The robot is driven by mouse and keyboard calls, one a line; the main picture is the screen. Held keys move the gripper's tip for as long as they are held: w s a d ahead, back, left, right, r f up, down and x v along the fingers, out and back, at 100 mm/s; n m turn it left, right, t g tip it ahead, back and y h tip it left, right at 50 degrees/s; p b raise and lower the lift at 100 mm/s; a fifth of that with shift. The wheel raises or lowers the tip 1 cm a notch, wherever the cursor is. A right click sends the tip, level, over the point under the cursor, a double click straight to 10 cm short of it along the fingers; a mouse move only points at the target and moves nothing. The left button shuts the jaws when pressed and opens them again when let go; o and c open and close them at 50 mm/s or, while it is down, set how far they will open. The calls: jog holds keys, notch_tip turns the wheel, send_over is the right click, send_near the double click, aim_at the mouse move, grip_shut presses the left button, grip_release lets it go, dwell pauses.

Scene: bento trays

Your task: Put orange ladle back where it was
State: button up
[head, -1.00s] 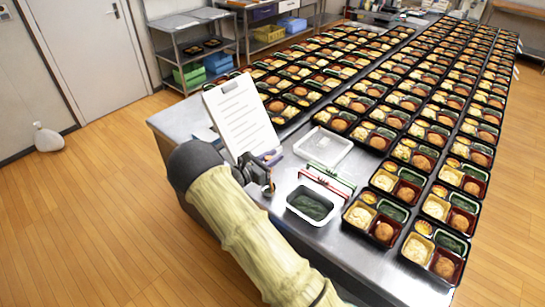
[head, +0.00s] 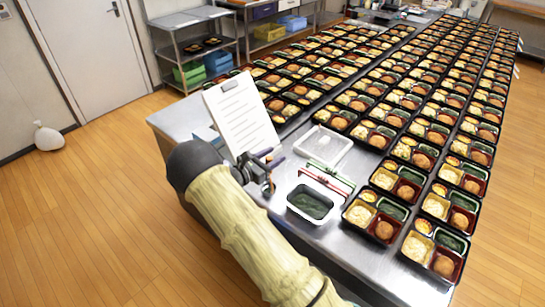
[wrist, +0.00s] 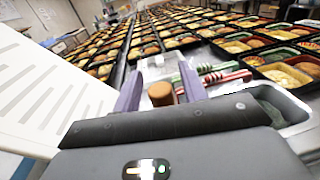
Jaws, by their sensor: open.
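My gripper (head: 273,158) is beside the white clipboard sheet at the near end of the steel table. Its two purple fingers stand apart in the wrist view (wrist: 160,75). A short brown-orange rounded piece (wrist: 161,94) shows between the fingers there. It may be part of the orange ladle, but I cannot tell. No whole orange ladle is clear in either view. A white-rimmed tub (head: 311,203) with dark green food stands right of my gripper. Red and green handled utensils (head: 328,180) lie just behind the tub.
The upright clipboard sheet (head: 240,115) stands close to the left of my gripper. Rows of filled bento trays (head: 372,219) cover the right and far table. Bare steel (head: 345,240) shows near the tub.

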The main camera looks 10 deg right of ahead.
jog(key=b+v, duration=0.2)
jog(key=v, duration=0.9)
jog(key=shift+s+a, duration=0.15)
jog(key=shift+a, duration=0.2)
jog(key=shift+d, duration=0.1)
jog(key=s+d+f+m+g+y, duration=0.1)
jog(key=s+d+m+g+y, duration=0.5)
jog(key=s+d+m+g, duration=0.5)
jog(key=s+a+r+m+t+y, duration=0.1)
jog(key=s+r+m+t+y, duration=0.1)
jog(key=s+m+y, duration=0.2)
jog(key=s+a+r+m+t+y, duration=0.1)
jog(key=s+r+m+t+y, duration=0.2)
jog(key=s+m+y, duration=0.2)
jog(key=s+m, duration=0.3)
jog(key=shift+s+m, duration=0.3)
jog(key=shift+s, duration=0.1)
